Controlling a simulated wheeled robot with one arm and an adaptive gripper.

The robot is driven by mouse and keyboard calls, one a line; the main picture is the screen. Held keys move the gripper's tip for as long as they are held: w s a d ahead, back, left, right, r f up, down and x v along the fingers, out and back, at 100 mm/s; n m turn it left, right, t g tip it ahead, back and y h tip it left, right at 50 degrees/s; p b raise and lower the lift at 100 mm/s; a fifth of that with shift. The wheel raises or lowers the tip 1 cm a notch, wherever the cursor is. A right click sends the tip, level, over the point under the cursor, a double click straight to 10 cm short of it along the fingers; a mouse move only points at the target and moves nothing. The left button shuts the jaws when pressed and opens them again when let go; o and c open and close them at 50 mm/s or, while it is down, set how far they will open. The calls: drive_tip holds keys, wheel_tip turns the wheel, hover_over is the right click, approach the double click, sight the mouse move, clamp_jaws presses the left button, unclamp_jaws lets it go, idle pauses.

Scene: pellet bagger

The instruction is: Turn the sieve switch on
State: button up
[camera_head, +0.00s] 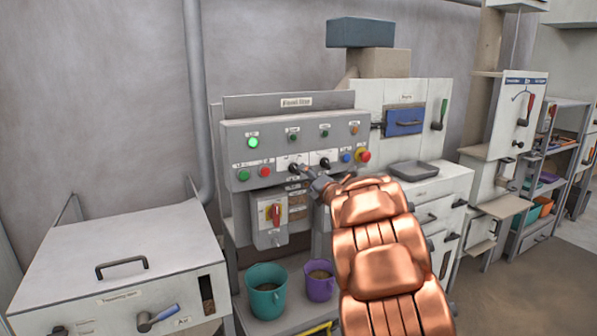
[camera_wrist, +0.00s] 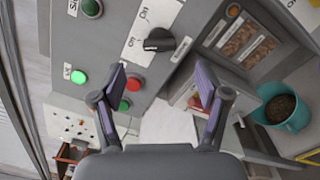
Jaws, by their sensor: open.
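The grey control panel (camera_head: 228,158) carries two black rotary knobs on white plates, a left knob (camera_head: 292,168) and a right knob (camera_head: 325,162). Their labels are too small in the head view to tell which is the sieve switch. In the wrist view one black knob (camera_wrist: 160,40) sits on a white plate with "On" marks, just beyond and between my fingertips. My gripper (camera_head: 304,171) is in front of the panel by the left knob; it also shows in the wrist view (camera_wrist: 160,80). Its fingers are spread apart with nothing between them.
A green lamp (camera_head: 253,143) is lit. Green and red buttons, a blue button and a red emergency button (camera_head: 364,155) lie near the knobs. A red-yellow switch (camera_head: 276,214) is below. A teal bucket (camera_head: 264,300) and a purple bucket (camera_head: 319,289) stand underneath.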

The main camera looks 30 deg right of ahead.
sight(295, 169)
drive_tip(key=w+p, duration=0.2)
drive_tip(key=w, duration=0.5)
drive_tip(key=shift+w+d, duration=0.15)
drive_tip(key=shift+d, duration=0.15)
drive_tip(key=shift+c, duration=0.2)
